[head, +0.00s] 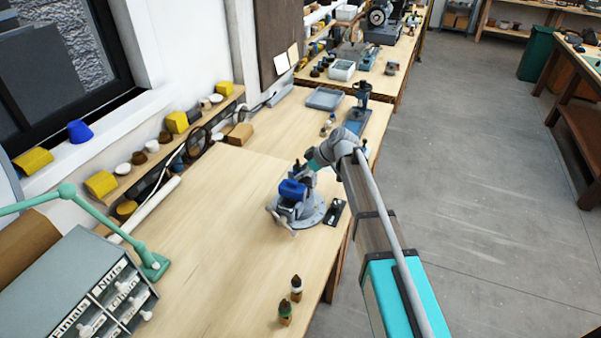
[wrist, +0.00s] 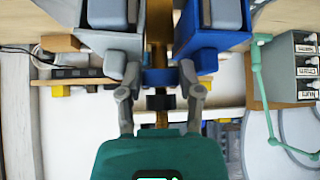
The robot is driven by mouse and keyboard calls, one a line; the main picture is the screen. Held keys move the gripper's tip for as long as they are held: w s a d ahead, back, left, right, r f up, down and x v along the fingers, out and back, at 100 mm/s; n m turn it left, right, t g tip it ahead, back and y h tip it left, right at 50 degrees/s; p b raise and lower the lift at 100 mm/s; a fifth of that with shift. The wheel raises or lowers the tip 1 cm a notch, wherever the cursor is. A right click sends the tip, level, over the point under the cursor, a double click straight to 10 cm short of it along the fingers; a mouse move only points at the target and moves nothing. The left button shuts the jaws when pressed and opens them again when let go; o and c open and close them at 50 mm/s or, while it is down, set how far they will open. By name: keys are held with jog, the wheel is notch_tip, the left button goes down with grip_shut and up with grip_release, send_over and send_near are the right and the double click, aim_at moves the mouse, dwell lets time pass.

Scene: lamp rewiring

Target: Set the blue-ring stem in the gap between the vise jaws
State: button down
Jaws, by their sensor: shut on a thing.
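The blue-ring stem (wrist: 160,78) is a brass rod with a blue ring and a black collar below it in the wrist view. My gripper (wrist: 160,74) is shut on it around the blue ring. The brass rod runs up the picture between the two vise jaws, a grey one (wrist: 107,42) at left and a blue one (wrist: 208,50) at right. Whether the rod touches either jaw cannot be told. In the head view the blue vise (head: 293,190) stands on its round base, and my gripper (head: 307,168) is close behind it. The stem is not clear there.
Two small dark-topped pieces, one (head: 297,288) behind the other (head: 285,314), stand near the bench's front. A black holder (head: 335,212) lies right of the vise. A drawer cabinet (head: 85,290) and green lamp arm (head: 150,262) are at left. The bench middle (head: 205,240) is clear.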

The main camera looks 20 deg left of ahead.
jog(key=shift+w, duration=0.15)
jog(key=shift+c, duration=0.9)
grip_release()
jog(key=shift+r, duration=0.1)
